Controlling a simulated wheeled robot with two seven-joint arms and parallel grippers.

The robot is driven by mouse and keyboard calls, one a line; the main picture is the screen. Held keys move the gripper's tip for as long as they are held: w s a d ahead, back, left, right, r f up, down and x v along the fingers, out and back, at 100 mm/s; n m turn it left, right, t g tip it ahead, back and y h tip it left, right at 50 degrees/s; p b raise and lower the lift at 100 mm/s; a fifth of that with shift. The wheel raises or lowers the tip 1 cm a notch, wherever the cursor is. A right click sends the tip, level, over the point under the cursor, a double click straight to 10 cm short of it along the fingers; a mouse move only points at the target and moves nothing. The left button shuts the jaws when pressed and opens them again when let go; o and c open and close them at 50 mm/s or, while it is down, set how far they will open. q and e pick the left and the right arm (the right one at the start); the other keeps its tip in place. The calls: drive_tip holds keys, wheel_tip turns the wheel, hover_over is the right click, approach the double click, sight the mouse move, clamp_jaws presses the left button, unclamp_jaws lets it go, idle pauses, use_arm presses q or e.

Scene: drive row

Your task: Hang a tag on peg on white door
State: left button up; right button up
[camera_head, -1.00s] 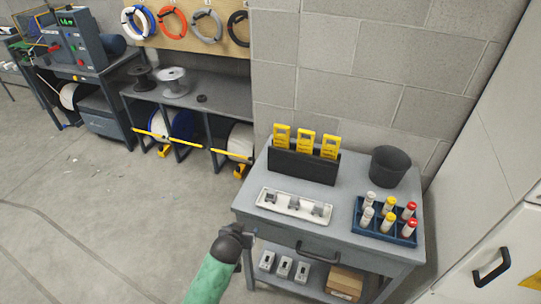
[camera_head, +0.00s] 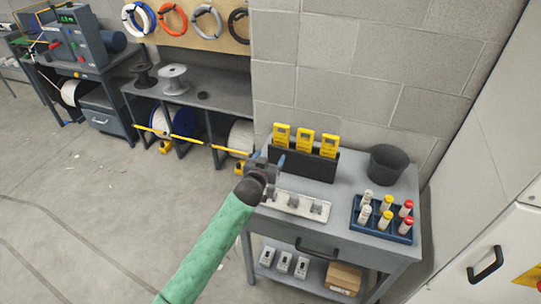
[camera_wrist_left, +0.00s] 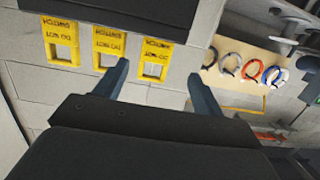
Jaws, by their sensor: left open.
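Three yellow tags (camera_head: 304,143) stand in a row in a black holder (camera_head: 305,165) at the back of the grey cart. In the left wrist view, the tags (camera_wrist_left: 110,45) appear with printed text and square openings. My left gripper (camera_head: 268,166) is open and empty, in front of the holder's left end in the head view. In the left wrist view its fingers (camera_wrist_left: 162,85) are apart, with the rightmost tag showing between them. At the right edge is a white door (camera_head: 520,236) with a black handle. I see no peg on its visible part. My right gripper is out of view.
The cart (camera_head: 343,215) also carries a white tray (camera_head: 285,203) with small grey parts, a dark bin (camera_head: 388,164) and a blue rack (camera_head: 384,226) of capped tubes. A block wall (camera_head: 350,60) stands behind. Open floor (camera_head: 80,220) lies left.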

sight(280, 140)
use_arm(q)
drive_tip(key=shift+d+r+b+x, duration=0.15)
drive_tip(key=shift+b+x, duration=0.45)
drive_tip(key=shift+x, duration=0.85)
drive_tip(key=shift+d+r+b+x, duration=0.15)
drive_tip(key=shift+b+x, duration=0.45)
drive_tip(key=shift+x, duration=0.85)
drive_tip(key=shift+b+x, duration=0.5)
drive_tip(key=shift+x, duration=1.1)
drive_tip(key=shift+w+d, duration=0.2)
drive_tip(key=shift+w, duration=0.4)
drive_tip(key=shift+w+d+b, duration=0.15)
drive_tip(key=shift+w+b, duration=0.2)
drive_tip(key=shift+w, duration=0.2)
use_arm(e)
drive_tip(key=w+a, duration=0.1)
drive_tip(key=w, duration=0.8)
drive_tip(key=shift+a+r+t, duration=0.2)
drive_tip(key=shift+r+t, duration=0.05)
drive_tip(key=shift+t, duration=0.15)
use_arm(q)
drive_tip(key=shift+c, duration=0.2)
drive_tip(key=c, duration=0.7)
drive_tip(key=shift+c, duration=0.4)
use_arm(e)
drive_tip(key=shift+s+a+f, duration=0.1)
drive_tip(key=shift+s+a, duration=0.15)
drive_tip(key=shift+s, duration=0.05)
